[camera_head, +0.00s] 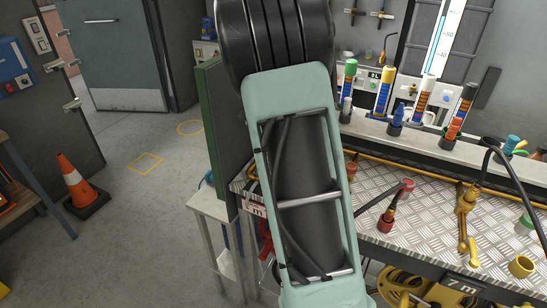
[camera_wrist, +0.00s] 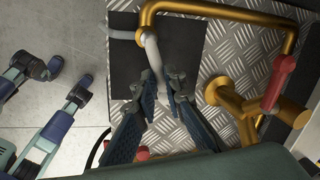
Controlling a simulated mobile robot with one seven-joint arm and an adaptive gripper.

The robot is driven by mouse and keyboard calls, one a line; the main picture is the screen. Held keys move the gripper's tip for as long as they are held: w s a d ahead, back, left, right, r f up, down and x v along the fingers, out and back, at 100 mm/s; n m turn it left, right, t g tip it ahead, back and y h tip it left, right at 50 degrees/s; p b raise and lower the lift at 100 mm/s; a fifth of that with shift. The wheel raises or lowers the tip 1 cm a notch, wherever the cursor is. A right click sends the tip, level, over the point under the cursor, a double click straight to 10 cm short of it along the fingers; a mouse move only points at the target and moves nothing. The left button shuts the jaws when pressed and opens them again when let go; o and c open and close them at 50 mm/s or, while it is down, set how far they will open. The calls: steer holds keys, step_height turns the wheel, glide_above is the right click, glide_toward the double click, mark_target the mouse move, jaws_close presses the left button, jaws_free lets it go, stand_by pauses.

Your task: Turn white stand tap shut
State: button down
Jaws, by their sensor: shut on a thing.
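The white tap handle (camera_wrist: 152,55) is a pale curved bar in the upper middle of the wrist view, just below a bent brass pipe (camera_wrist: 205,10). Its lower end runs between the fingers of my gripper (camera_wrist: 162,92), which is shut on it. The fingers partly hide that end. In the head view my arm covers the middle, and neither the gripper nor the white handle can be made out.
A brass tap with a red handle (camera_wrist: 281,80) stands close to the right of my gripper. The head view shows a chequered metal bench top (camera_head: 415,240), a brass fitting (camera_head: 465,197), a red nozzle (camera_head: 388,216) and a yellow reel (camera_head: 405,287) below. An orange cone (camera_head: 80,183) stands on open floor.

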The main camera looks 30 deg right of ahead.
steer(key=shift+s+a+r+m+h+p, duration=0.15)
steer(key=shift+s+a+m+p, duration=0.15)
steer(key=shift+m+p, duration=0.6)
steer(key=shift+s+a+f+m+h+p, duration=0.1)
steer(key=shift+s+a+m+h+p, duration=0.15)
steer(key=shift+m+p, duration=0.65)
steer(key=shift+m+b, duration=0.3)
steer(key=shift+m, duration=0.1)
steer(key=c, duration=2)
jaws_free()
steer(key=shift+a, duration=0.1)
steer(key=v, duration=1.2)
steer(key=shift+w, duration=0.25)
